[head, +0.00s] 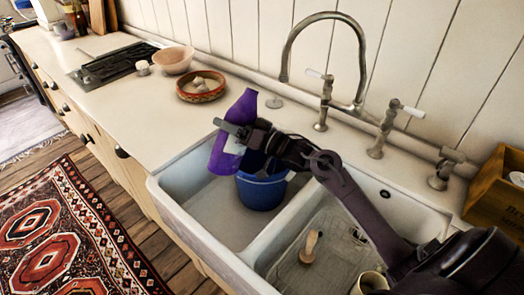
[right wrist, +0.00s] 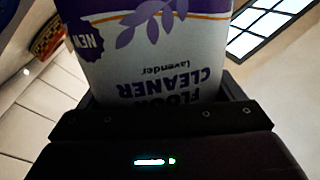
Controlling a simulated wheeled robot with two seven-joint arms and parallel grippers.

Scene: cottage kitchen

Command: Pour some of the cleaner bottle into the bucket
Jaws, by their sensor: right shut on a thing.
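The purple cleaner bottle (head: 243,108) is held above the sink, at the upper left side of the bucket in the head view. It leans, its upper end to the right. In the right wrist view its pale label (right wrist: 165,70), reading floor cleaner lavender, fills the space ahead of the jaws and appears upside down. My right gripper (head: 234,134) is shut on the bottle's middle. The blue bucket (head: 262,191) stands in the left sink basin. The gripper and bottle hide part of its rim, and its inside is mostly hidden. My left gripper is not in view.
The white double sink (head: 216,246) has a wooden-handled brush (head: 311,246) and a cup (head: 373,282) in its right basin. A tall tap (head: 287,55) rises behind. A patterned bowl (head: 201,88) and a pink bowl (head: 173,61) stand on the counter. A wooden crate (head: 490,198) is at right.

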